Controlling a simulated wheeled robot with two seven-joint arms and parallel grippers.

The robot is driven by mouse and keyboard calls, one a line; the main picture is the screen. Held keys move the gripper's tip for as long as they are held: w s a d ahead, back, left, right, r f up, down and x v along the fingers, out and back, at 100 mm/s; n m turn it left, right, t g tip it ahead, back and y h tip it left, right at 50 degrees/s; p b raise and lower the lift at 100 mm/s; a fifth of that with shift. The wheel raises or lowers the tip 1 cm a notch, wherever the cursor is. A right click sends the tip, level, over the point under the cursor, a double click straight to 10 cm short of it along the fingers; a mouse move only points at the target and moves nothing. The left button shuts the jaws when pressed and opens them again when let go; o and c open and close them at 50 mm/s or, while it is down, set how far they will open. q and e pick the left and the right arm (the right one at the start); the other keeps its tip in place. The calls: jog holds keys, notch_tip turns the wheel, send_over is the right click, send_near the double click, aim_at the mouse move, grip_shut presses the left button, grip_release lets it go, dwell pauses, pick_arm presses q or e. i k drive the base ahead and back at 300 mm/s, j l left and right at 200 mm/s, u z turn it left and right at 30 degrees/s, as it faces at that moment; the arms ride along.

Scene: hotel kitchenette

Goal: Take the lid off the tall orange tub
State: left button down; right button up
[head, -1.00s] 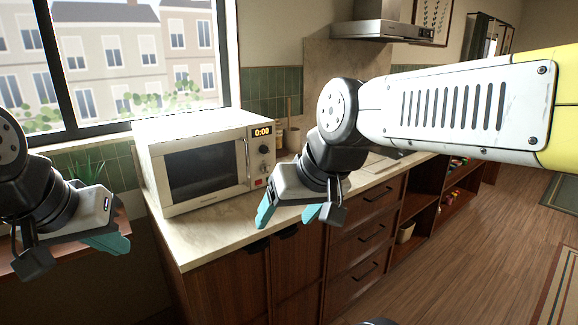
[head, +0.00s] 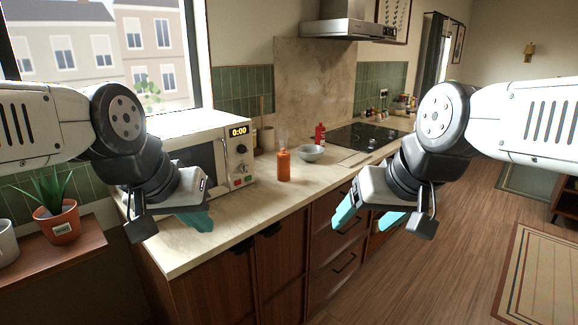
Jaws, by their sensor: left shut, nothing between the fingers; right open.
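A tall orange tub (head: 284,166) stands upright on the counter, right of the microwave. Its top looks narrower and paler, but it is too small to make out the lid clearly. My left gripper (head: 197,220) is shut and empty, in front of the microwave and well short of the tub. My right gripper (head: 368,220) is open and empty, in front of the drawers, to the right of the tub and nearer to me. Neither gripper touches the tub.
A white microwave (head: 200,125) fills the counter's left part. A grey bowl (head: 311,153), a red bottle (head: 320,135) and a black hob (head: 368,137) are right of the tub. The counter front (head: 222,222) is bare. A potted plant (head: 58,222) stands at left.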

aim_at(283, 153)
jog(key=i+l+u, duration=0.1)
jog(key=i, duration=0.35)
jog(key=i+l+u, duration=0.15)
jog(key=i+l, duration=0.2)
jog(key=i+l+u, duration=0.1)
jog(key=i+l, duration=0.2)
jog(key=i, duration=0.2)
